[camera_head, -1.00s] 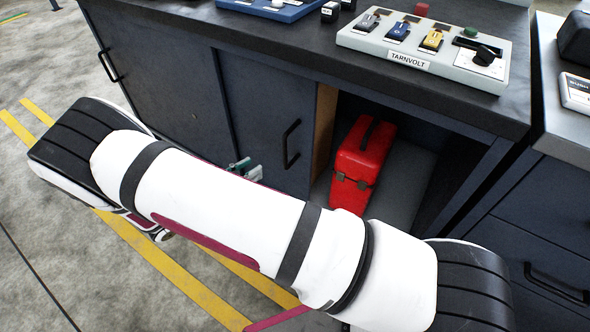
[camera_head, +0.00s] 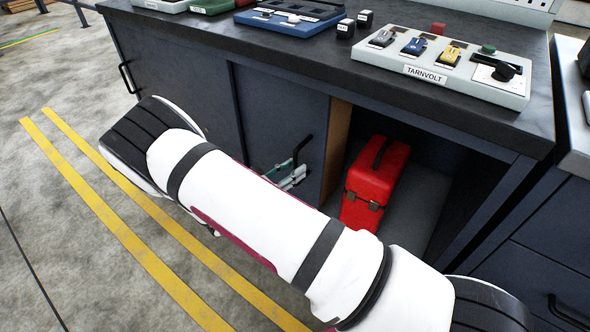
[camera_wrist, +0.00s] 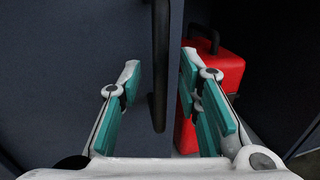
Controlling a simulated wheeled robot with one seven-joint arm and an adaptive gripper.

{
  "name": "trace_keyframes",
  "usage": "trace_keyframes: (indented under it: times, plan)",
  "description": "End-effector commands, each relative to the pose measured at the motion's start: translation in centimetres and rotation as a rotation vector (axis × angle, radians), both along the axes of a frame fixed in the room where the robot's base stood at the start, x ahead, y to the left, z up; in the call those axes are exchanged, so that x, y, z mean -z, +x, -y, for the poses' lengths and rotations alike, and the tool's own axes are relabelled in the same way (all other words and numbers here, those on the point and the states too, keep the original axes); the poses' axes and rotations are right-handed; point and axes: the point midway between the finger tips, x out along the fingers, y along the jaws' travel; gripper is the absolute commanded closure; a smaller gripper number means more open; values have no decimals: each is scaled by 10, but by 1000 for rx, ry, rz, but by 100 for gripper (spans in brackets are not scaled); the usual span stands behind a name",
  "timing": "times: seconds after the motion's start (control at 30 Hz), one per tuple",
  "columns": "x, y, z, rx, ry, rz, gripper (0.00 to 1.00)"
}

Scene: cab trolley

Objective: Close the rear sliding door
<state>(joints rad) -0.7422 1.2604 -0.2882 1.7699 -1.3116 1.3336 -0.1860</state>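The dark blue rear sliding door (camera_head: 278,112) stands open in the trolley front, with the compartment uncovered to its right. Its black vertical bar handle (camera_head: 305,150) is near the door's right edge. The handle (camera_wrist: 159,70) also shows in the wrist view, running down between my fingers. My gripper (camera_head: 296,174) is at the lower part of the handle in the head view, partly hidden by my arm. In the wrist view my gripper (camera_wrist: 160,90) has its teal-padded fingers apart, one on each side of the handle. I see a gap on both sides; contact is not visible.
A red toolbox (camera_head: 372,186) stands inside the open compartment, right of the door edge. The worktop (camera_head: 300,42) above carries a grey TARNVOLT panel (camera_head: 440,75) and other devices. A drawer cabinet (camera_head: 540,250) stands to the right. Floor with yellow lines is clear at left.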

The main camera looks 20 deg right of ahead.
Motion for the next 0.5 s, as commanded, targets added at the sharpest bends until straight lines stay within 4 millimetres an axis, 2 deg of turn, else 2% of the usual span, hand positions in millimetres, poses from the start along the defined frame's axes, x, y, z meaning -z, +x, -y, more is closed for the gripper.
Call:
trace_keyframes:
  times: [0.2, 0.47, 0.5]
  plan:
    - [0, 5, 12, 0, 0, 0, 69]
    - [0, 5, 12, 0, 0, 0, 69]
    - [0, 5, 12, 0, 0, 0, 78]
